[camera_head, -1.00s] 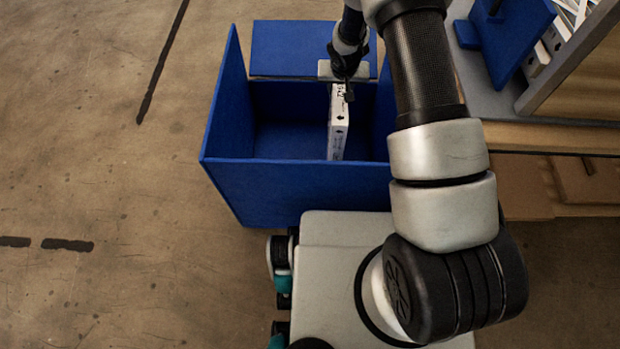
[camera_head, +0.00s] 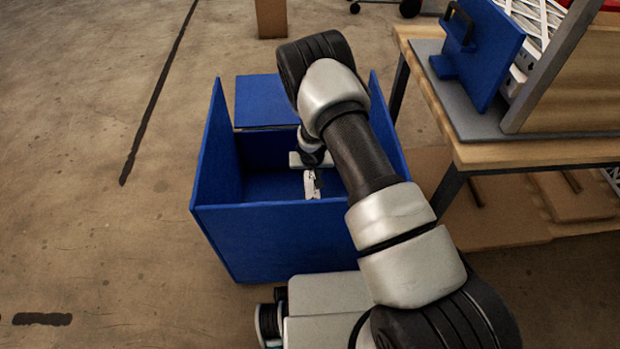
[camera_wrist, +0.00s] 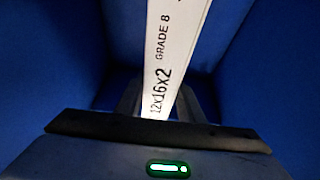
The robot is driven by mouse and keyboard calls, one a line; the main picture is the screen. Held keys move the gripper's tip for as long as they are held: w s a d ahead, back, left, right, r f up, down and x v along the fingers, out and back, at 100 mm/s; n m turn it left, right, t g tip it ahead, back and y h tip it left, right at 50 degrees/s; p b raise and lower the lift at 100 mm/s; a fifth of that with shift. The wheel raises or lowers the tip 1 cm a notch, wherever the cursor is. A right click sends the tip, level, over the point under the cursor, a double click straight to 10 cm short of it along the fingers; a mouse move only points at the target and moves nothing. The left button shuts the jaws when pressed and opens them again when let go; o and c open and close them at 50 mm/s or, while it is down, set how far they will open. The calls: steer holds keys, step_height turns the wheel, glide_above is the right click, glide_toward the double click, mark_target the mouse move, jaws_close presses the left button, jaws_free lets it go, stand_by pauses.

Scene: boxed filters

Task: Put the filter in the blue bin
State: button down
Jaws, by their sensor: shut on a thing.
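The blue bin (camera_head: 277,240) stands on the floor in front of my base, its top open. The filter (camera_head: 311,185) is a thin white box, held inside the bin; only a small part of it shows in the head view. In the wrist view the filter (camera_wrist: 178,55) shows its narrow white edge printed "GRADE 8" and "12x16x2". My gripper (camera_head: 313,168) reaches down into the bin and is shut on the filter. In the wrist view its fingers (camera_wrist: 160,105) are on either side of the filter, with blue walls around. Whether the filter touches the bin floor is hidden.
A wooden table (camera_head: 540,150) stands to the right of the bin, with a blue panel with a black handle (camera_head: 485,45) and white filters (camera_head: 535,25) on it. Cardboard pieces (camera_head: 490,215) lie beneath it.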

steer(key=shift+f, duration=1.15)
steer(key=shift+f+b, duration=0.25)
steer(key=shift+b, duration=0.15)
steer(key=c, duration=1.2)
jaws_free()
steer(key=shift+r, duration=0.1)
